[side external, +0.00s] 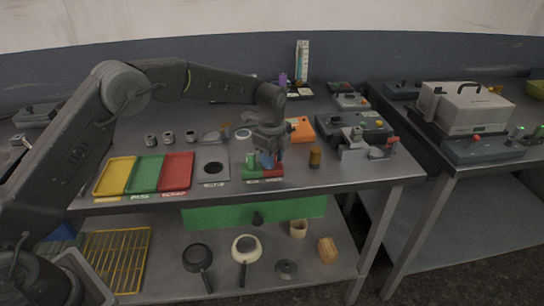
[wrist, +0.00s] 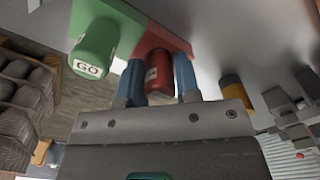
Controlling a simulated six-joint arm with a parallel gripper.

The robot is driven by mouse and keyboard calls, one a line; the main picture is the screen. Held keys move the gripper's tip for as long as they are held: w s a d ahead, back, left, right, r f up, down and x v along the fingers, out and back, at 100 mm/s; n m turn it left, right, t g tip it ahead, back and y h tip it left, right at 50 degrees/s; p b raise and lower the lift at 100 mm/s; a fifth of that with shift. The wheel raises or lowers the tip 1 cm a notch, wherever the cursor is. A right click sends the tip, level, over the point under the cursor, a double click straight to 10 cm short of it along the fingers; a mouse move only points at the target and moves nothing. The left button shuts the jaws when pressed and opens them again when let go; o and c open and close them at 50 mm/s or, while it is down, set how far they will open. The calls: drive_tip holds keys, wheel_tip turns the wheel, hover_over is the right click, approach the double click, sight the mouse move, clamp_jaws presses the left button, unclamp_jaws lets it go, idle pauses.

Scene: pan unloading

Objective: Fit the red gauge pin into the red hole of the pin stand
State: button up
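The pin stand has a green half and a red half; it sits near the table's front edge in the side view (side external: 274,173) and spans the top of the wrist view (wrist: 172,36). The green GO pin (wrist: 93,50) stands in the green half. My gripper (wrist: 159,75), with blue fingers, has one finger on each side of the red gauge pin (wrist: 160,73), apparently touching it. The red pin is at the red half, in line with it; whether it is fully seated I cannot tell. In the side view my gripper (side external: 268,160) is right over the stand and hides the red pin.
An orange-brown cylinder (side external: 315,157) stands right of the stand. A grey plate with a dark hole (side external: 212,183) and red (side external: 177,172), green and yellow trays lie left. A grey fixture with a red knob (side external: 352,150) is farther right.

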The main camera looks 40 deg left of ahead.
drive_tip(key=o, duration=0.5)
drive_tip(key=shift+c, duration=0.2)
wheel_tip(320, 180, up, 14)
idle(0.4)
